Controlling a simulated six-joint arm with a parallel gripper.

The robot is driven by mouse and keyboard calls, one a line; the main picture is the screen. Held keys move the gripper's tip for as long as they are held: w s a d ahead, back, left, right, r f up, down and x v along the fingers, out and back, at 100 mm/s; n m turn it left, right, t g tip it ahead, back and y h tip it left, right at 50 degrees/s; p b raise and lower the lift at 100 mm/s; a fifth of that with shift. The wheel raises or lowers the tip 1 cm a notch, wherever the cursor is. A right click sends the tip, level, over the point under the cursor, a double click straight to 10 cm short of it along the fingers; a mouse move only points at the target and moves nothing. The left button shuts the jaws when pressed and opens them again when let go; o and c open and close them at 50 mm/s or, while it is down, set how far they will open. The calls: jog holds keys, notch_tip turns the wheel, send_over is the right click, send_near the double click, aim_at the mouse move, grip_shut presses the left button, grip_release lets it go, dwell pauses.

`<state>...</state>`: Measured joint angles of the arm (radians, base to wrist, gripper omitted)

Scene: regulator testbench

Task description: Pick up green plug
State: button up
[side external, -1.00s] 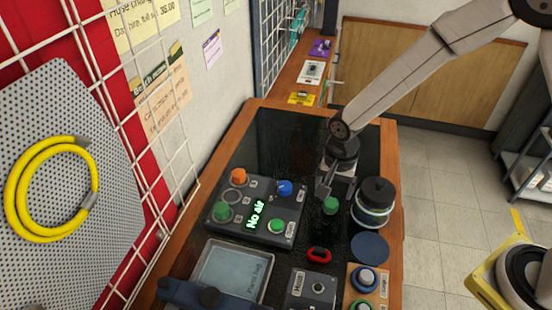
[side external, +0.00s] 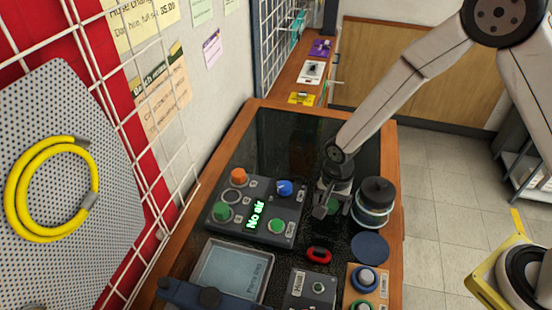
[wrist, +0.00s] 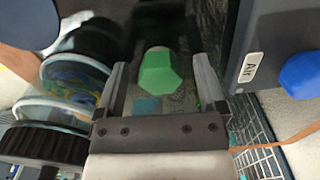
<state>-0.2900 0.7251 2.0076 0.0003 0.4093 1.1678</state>
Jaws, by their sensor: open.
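The green plug (wrist: 158,73) is a faceted green piece seen between my two fingers in the wrist view. In the side external view the green plug (side external: 332,206) shows only as a small patch beside my gripper, mostly hidden by it. My gripper (side external: 323,211) is low over the dark bench mat, to the right of the control panel. My gripper's fingers (wrist: 159,66) are apart, one on each side of the plug, with a gap to it on both sides. I cannot tell whether they are down at its height.
A control panel (side external: 257,212) with coloured knobs and a lit "No air" display stands left of my gripper. A jar with a black lid (side external: 375,198) stands close on the right. A red ring (side external: 319,255) and a blue disc (side external: 370,246) lie in front.

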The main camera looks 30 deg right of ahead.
aim_at(331, 202)
dwell(0.5)
grip_shut()
jog(key=shift+r, duration=1.65)
jog(key=s+d+r, duration=0.3)
jog(key=s+r, duration=0.6)
jog(key=s, duration=0.4)
jog(key=shift+s+r, duration=0.3)
